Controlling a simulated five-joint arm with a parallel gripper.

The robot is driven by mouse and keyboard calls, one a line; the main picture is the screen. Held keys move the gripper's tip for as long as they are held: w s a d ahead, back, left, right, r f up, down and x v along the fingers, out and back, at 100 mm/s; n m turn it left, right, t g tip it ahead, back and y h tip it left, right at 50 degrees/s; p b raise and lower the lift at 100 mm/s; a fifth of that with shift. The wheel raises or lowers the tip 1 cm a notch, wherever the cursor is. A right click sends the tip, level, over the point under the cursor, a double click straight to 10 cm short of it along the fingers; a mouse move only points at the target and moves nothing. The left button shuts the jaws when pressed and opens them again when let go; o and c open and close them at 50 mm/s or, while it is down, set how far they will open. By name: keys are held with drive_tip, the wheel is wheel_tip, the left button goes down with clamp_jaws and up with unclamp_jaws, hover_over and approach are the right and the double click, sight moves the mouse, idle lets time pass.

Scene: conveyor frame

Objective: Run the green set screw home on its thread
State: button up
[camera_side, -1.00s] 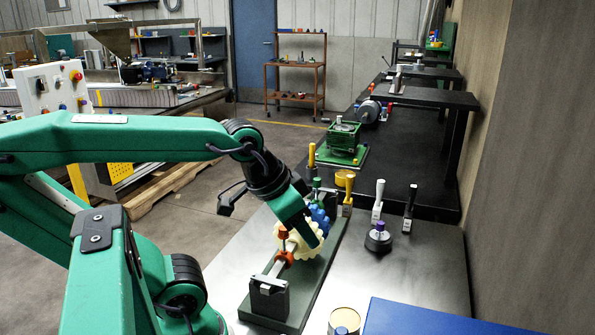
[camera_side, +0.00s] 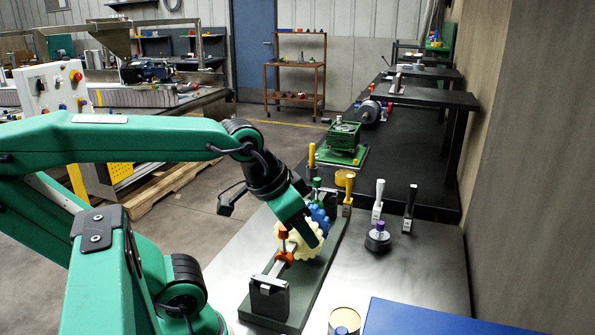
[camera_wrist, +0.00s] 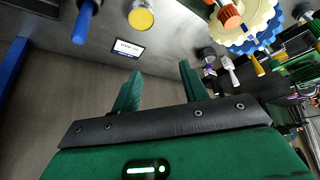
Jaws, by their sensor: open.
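A small green screw head (camera_side: 316,183) stands upright at the far end of the shaft fixture in the side view, just behind the blue gear (camera_side: 319,214). How far it sits in its thread is too small to tell. My gripper (camera_side: 314,242) is over the fixture beside the cream gear (camera_side: 299,246), nearer the camera than the green screw. In the wrist view my gripper (camera_wrist: 158,82) is open, with nothing between its two green fingers. I cannot make out the green screw for certain there. A red-orange screw (camera_side: 283,232) stands in the orange collar (camera_side: 285,257) on the near side.
The shaft sits on a green base plate (camera_side: 311,280) with a dark near block (camera_side: 269,300). Yellow (camera_side: 348,194), white (camera_side: 378,200) and black-handled (camera_side: 409,206) tools and a purple-topped knob (camera_side: 378,237) stand right. A yellow-topped can (camera_side: 344,321) and blue panel (camera_side: 430,318) are in front.

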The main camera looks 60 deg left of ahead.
drive_tip(key=shift+w+a+r, duration=0.2)
drive_tip(key=shift+w+r, duration=0.1)
drive_tip(key=shift+w, duration=0.05)
drive_tip(key=shift+c, duration=0.4)
drive_tip(key=w+a+r+n+g, duration=0.25)
drive_tip(key=w+a+r, duration=0.2)
drive_tip(key=w, duration=0.25)
drive_tip(key=w+a+f+n+g, duration=0.1)
drive_tip(key=w+a+n, duration=0.2)
drive_tip(key=a, duration=0.8)
drive_tip(key=w+a+f+n+g, duration=0.1)
drive_tip(key=w+a+n+g, duration=0.1)
drive_tip(key=w+a, duration=0.5)
drive_tip(key=a+n, duration=0.1)
drive_tip(key=a, duration=0.3)
drive_tip(key=shift+a, duration=0.35)
drive_tip(key=shift+w+f+n, duration=0.1)
drive_tip(key=shift+f+n, duration=0.1)
drive_tip(key=shift+n, duration=0.05)
